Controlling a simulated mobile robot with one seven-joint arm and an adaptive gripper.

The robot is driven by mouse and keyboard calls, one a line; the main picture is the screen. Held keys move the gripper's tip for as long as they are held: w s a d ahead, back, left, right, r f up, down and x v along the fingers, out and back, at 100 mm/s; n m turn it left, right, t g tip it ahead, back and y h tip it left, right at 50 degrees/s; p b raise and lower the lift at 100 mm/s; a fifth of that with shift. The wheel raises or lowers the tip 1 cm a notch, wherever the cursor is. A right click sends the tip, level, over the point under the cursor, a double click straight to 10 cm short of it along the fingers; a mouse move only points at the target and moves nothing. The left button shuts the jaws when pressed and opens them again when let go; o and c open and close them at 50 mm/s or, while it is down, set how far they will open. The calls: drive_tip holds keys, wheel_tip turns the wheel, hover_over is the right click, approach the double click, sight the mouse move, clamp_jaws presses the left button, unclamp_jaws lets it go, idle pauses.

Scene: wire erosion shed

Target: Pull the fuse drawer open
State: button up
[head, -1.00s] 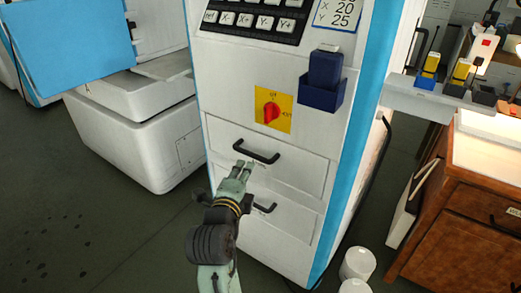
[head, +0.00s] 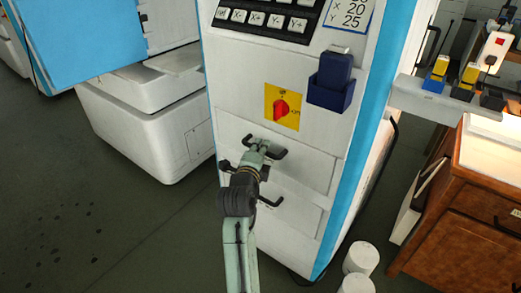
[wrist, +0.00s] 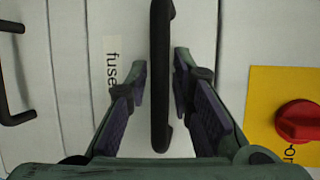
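The fuse drawer (head: 310,174) is the upper of two drawers in the white cabinet's front, and it looks closed. Its black bar handle (wrist: 161,100) runs upright through the middle of the wrist view, beside a label reading "fuse" (wrist: 111,65). In the head view the handle (head: 280,153) is partly hidden behind my gripper (head: 262,145). In the wrist view my gripper (wrist: 160,75) is open, with one finger on each side of the handle. Gaps show between the handle and both fingers.
A lower handle (wrist: 15,95) sits close by. A red rotary switch (wrist: 299,122) on a yellow plate is on the other side. A dark blue holder (head: 330,92) sticks out at upper right. White cylinders (head: 360,258) stand on the floor at right.

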drive_tip(key=shift+c, duration=0.2)
clamp_jaws()
idle(0.4)
